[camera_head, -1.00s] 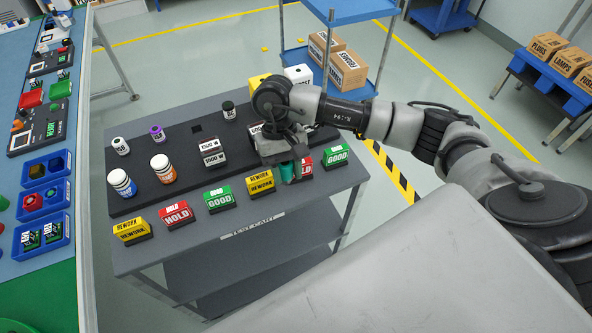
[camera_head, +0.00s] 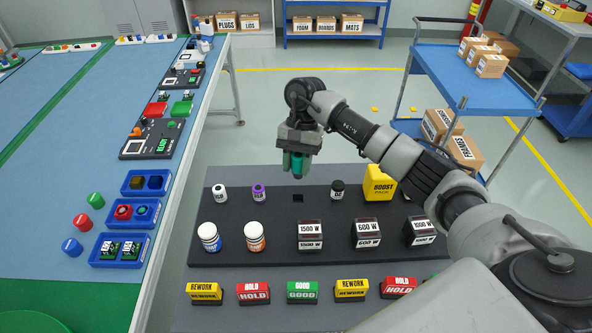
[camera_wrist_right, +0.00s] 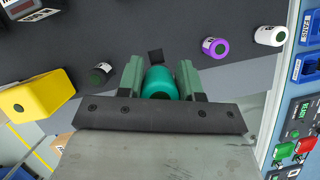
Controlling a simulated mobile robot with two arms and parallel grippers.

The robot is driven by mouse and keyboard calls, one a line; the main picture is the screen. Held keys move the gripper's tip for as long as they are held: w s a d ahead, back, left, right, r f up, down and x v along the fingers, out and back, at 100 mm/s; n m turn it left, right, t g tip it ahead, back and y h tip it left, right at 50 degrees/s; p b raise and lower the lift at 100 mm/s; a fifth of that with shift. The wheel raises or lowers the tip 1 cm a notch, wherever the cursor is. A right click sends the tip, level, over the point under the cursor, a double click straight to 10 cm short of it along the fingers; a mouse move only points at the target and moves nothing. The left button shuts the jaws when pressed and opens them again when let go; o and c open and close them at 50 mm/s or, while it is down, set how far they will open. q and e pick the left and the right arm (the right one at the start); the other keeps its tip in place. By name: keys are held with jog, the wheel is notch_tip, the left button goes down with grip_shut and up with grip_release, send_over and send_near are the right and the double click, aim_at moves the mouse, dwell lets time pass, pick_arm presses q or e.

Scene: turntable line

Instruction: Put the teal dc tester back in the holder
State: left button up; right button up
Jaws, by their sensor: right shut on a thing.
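My right gripper (camera_head: 297,165) is shut on the teal dc tester (camera_head: 297,166) and holds it up above the dark holder board (camera_head: 275,221). In the right wrist view the teal tester (camera_wrist_right: 159,83) sits between the two green fingers. An empty square hole (camera_head: 298,198) shows in the board's back row, just below the gripper in the head view. The hole also shows in the wrist view (camera_wrist_right: 155,56), just beyond the tester's end. My left gripper is not in view.
Bottles and black-and-white blocks fill the row in front. Coloured signs line the front edge. A workbench (camera_head: 100,130) stands left.

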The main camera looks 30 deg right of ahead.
aim_at(298, 178)
jog(key=shift+s+f, duration=0.2)
jog(key=shift+f, duration=0.2)
notch_tip(298, 178, down, 4)
jog(key=shift+f+b, duration=0.1)
jog(key=shift+b, duration=0.9)
notch_tip(298, 178, down, 2)
jog(key=b, duration=0.2)
jog(key=shift+w+f+b, duration=0.1)
jog(key=shift+f+b, duration=0.15)
jog(key=shift+b, duration=0.1)
jog(key=shift+b, duration=0.35)
jog(key=shift+f+b, duration=1.3)
jog(key=shift+b, duration=0.45)
jog(key=o, duration=1.1)
jog(key=shift+c, duration=0.2)
